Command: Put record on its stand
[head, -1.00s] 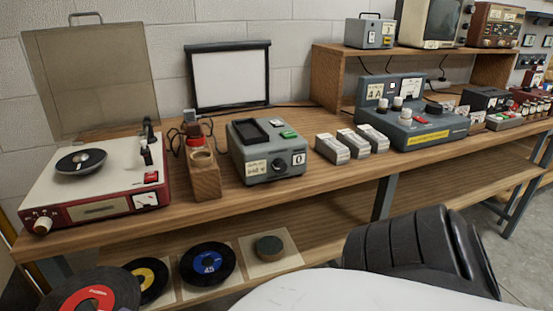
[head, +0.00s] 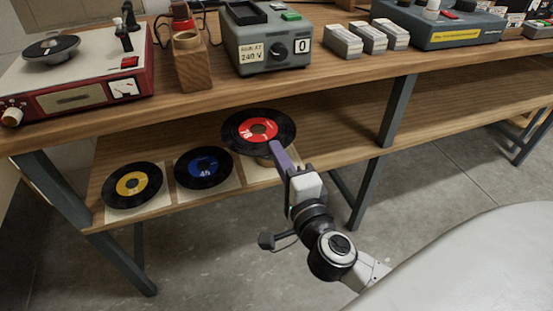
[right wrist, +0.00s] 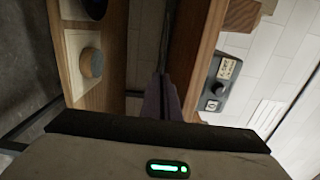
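The black record with a red label (head: 245,130) is held out flat by its near edge in my right gripper (head: 280,156). The purple fingers are shut on it. In the head view it overlaps the third stand's white base (head: 262,178) on the lower shelf and hides most of that stand. There the record (right wrist: 164,45) is a thin dark edge beyond the purple fingers (right wrist: 162,98). My left gripper is out of view.
A yellow-label record (head: 132,184) and a blue-label record (head: 205,167) lie on neighbouring white bases on the lower shelf. The tabletop (head: 330,78) overhangs behind, carrying a turntable (head: 85,95) and a grey device (head: 268,45). A table leg (head: 397,110) stands to the right.

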